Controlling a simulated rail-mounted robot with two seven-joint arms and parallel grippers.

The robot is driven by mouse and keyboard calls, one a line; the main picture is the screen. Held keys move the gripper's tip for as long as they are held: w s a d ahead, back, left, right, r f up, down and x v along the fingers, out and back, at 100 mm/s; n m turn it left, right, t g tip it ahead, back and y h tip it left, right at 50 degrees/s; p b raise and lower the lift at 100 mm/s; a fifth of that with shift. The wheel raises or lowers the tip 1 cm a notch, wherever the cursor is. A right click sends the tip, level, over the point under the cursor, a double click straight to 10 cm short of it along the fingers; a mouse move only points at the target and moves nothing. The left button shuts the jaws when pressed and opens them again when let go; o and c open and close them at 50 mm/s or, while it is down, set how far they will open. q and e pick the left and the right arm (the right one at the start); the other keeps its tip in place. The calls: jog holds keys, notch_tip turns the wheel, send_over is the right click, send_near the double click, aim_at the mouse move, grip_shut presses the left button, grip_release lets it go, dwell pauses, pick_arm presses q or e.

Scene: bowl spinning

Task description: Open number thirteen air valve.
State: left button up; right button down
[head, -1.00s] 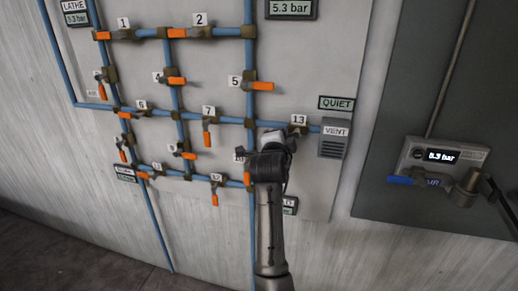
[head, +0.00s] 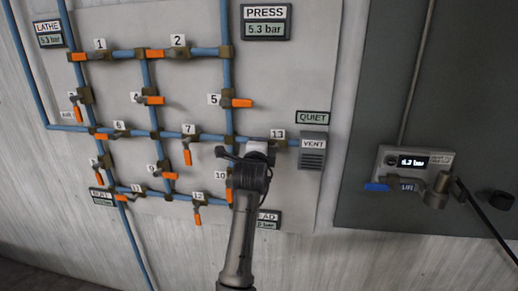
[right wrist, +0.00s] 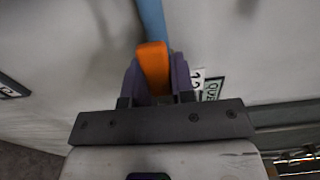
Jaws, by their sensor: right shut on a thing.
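The number thirteen valve shows by its label (head: 278,134) on the blue pipe, just left of the vent (head: 312,150). My right gripper (head: 260,148) reaches up from below and sits at the left side of this valve, covering its handle in the head view. In the right wrist view my right gripper (right wrist: 155,85) is shut on an orange handle (right wrist: 153,66), one finger on each side. The handle lies roughly in line with the blue pipe (right wrist: 151,18) there. The 13 label (right wrist: 198,79) is right beside it. My left gripper is not in view.
A QUIET sign (head: 313,118) hangs above the vent. Several other orange-handled valves, such as number 5 (head: 240,102) and number 7 (head: 187,156), are close on the left. A PRESS gauge (head: 265,28) reads 5.3 bar. A unit with a blue handle (head: 376,187) is at right.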

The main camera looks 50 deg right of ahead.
jog(key=c, duration=1.2)
grip_release()
jog(key=shift+o, duration=1.2)
jog(key=shift+s+a, duration=0.1)
jog(key=b+v, duration=0.1)
jog(key=v, duration=1.2)
jog(key=shift+s+a, duration=0.15)
jog(key=shift+a, duration=0.1)
